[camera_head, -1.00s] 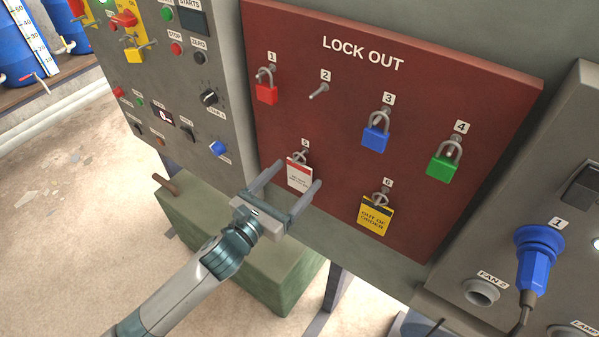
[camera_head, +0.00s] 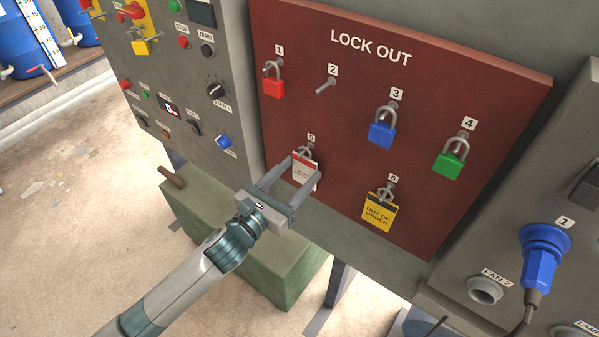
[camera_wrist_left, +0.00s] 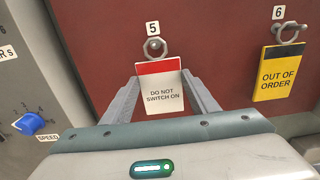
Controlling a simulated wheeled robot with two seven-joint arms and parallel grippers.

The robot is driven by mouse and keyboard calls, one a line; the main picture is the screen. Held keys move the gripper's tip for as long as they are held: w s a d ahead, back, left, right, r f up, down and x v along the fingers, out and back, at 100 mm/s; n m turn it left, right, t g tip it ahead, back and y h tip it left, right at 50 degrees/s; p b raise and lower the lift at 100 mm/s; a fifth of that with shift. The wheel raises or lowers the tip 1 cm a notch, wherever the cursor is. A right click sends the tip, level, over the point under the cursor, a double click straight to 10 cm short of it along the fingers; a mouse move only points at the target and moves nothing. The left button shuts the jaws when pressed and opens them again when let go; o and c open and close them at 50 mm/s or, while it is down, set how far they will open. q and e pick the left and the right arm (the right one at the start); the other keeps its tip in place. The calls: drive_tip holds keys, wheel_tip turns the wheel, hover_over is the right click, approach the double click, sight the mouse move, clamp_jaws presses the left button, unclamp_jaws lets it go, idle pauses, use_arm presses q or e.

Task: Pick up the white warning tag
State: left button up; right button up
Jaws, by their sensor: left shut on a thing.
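The white warning tag (camera_head: 305,172) has a red top band and hangs at hook 5 on the red lock-out board. In the left wrist view the tag (camera_wrist_left: 160,88) reads "DO NOT SWITCH ON", and its ring is around the peg at 5. My left gripper (camera_head: 304,169) is shut on the tag, with one finger at each side edge. In the left wrist view its fingers (camera_wrist_left: 160,84) flank the tag below the ring. The right gripper is in neither view.
The red board (camera_head: 340,175) also holds a yellow "OUT OF ORDER" tag (camera_head: 379,215) at 6, a red padlock (camera_head: 273,87), a blue padlock (camera_head: 381,133) and a green padlock (camera_head: 448,164). Peg 2 (camera_head: 324,86) is bare. A control panel (camera_head: 185,100) stands left, a green block (camera_head: 240,240) below.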

use_arm(q)
drive_tip(key=shift+r, duration=0.45)
drive_tip(key=shift+s+a+r+b, duration=0.1)
drive_tip(key=shift+s+r+b, duration=0.1)
drive_tip(key=shift+b, duration=0.25)
drive_tip(key=b+v, duration=0.5)
drive_tip(key=v, duration=1.2)
drive_tip(key=shift+s+a, duration=0.2)
drive_tip(key=shift+r+p, duration=0.3)
drive_tip(key=shift+r+p, duration=0.2)
drive_tip(key=shift+p, duration=0.15)
drive_tip(key=shift+s+a, duration=0.1)
drive_tip(key=shift+s, duration=0.05)
drive_tip(key=shift+v, duration=0.95)
drive_tip(key=shift+s+a, duration=0.35)
drive_tip(key=shift+s, duration=0.15)
